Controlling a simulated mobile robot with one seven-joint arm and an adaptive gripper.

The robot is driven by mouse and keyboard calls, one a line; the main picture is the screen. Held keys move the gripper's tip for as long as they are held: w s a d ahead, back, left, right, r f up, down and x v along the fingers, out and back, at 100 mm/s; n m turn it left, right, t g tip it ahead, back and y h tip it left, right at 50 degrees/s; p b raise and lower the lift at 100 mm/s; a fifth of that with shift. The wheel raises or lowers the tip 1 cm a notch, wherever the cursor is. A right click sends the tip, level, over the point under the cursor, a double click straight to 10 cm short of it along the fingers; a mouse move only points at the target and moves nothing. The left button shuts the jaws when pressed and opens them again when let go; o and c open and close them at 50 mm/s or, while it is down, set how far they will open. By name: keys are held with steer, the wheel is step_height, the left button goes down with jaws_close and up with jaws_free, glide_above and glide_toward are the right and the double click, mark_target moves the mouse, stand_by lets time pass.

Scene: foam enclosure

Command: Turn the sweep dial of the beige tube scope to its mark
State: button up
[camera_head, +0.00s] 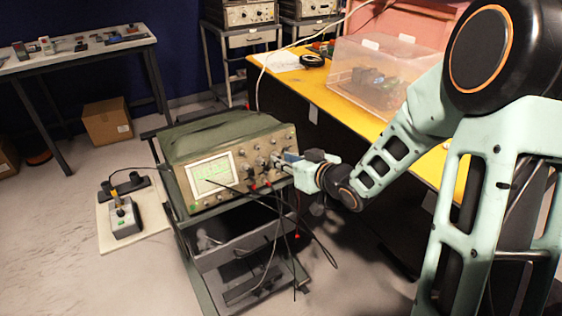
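The beige tube scope (205,197) stands on a dark cart in the middle of the head view, with a green cover over its top. Its lit screen (209,174) shows a greenish trace. Several dark knobs sit on the panel right of the screen. My gripper (279,161) is at the right part of this panel, its fingertips close to or touching the knobs there. I cannot tell which knob is the sweep dial, nor see its mark. The fingers hide part of the panel. The finger gap is too small to read, so I cannot tell whether they grip a knob.
Black cables (323,250) hang from the scope front over the cart's open drawer (235,247). A yellow bench (313,91) with a clear plastic box (390,75) stands behind my arm. A grey control box (122,218) lies on a floor board at left.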

steer(key=shift+x, duration=1.05)
jaws_close()
steer(key=shift+m, duration=0.3)
steer(key=shift+m+p, duration=2.35)
steer(key=shift+m, duration=0.05)
